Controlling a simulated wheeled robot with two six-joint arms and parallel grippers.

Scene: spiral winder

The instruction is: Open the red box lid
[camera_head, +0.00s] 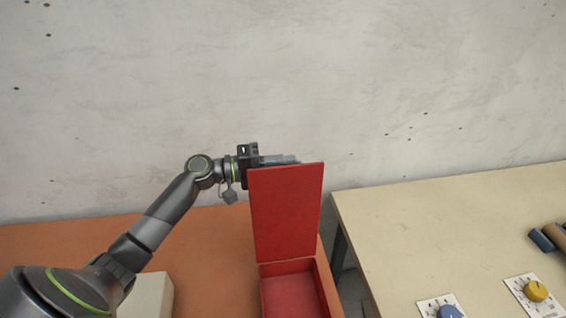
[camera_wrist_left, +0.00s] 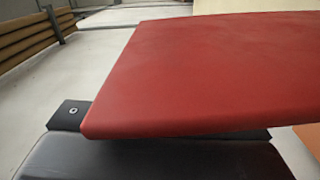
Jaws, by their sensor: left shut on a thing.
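The red box (camera_head: 292,291) sits on the orange table, and its inside shows from above. Its red lid (camera_head: 286,214) stands up roughly upright at the back of the box. My left gripper (camera_head: 280,159) is at the lid's top edge, shut on the lid, with its fingers partly hidden behind it. In the left wrist view the red lid (camera_wrist_left: 215,70) fills much of the picture, above a dark finger (camera_wrist_left: 150,157). My right gripper is not in view.
The orange table (camera_head: 215,255) carries a pale block (camera_head: 148,295) left of the box. A cream table (camera_head: 440,215) stands to the right across a gap, with a blue knob (camera_head: 449,312), a yellow knob (camera_head: 536,291) and cylindrical items (camera_head: 545,238). A concrete wall (camera_head: 280,80) is behind.

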